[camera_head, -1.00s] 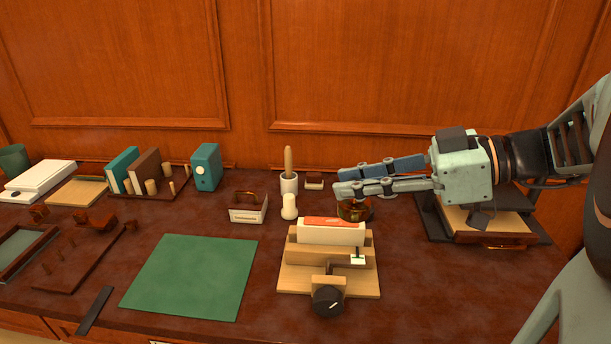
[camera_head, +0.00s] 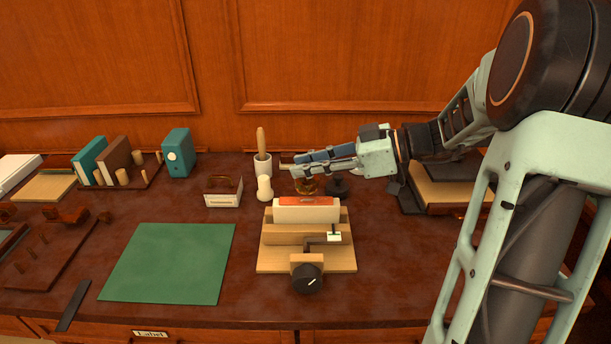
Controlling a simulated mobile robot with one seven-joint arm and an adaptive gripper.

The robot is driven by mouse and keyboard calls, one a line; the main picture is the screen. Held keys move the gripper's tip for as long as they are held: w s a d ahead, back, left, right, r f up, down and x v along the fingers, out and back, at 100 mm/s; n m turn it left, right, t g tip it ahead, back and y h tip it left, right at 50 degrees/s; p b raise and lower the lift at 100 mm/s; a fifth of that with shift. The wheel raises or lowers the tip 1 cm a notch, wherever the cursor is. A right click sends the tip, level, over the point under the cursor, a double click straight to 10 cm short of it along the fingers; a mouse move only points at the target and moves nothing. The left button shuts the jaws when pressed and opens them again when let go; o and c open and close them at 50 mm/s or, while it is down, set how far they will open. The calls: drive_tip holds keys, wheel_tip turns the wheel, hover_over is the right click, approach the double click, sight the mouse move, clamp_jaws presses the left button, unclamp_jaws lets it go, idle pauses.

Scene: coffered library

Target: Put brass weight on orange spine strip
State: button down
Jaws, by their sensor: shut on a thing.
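The brass weight (camera_head: 307,187) is a small, shiny, amber-brown piece just beneath my gripper's fingers. My gripper (camera_head: 291,169) reaches in from the right and is shut on it; the fingers hide its top. The orange spine strip (camera_head: 308,202) lies along the top of a white book block (camera_head: 305,213) clamped in a wooden press (camera_head: 275,263). In the picture the weight sits just above the strip's far edge. I cannot tell its exact height or whether it is over the strip or behind it.
A dark round stand (camera_head: 338,187) is right of the weight. A white bottle (camera_head: 264,189), a brush pot (camera_head: 262,167) and a labelled box (camera_head: 223,192) stand to the left. The press knob (camera_head: 306,278) faces front. The green mat (camera_head: 170,262) is bare.

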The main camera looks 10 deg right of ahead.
sight(310, 176)
drive_tip(key=shift+w+f, duration=0.15)
drive_tip(key=shift+f, duration=1.55)
drive_tip(key=shift+f, duration=0.15)
drive_tip(key=c, duration=1.7)
unclamp_jaws()
drive_tip(key=shift+d+r, duration=0.2)
drive_tip(key=shift+r, duration=0.05)
drive_tip(key=v, duration=1.1)
drive_tip(key=shift+d, duration=0.25)
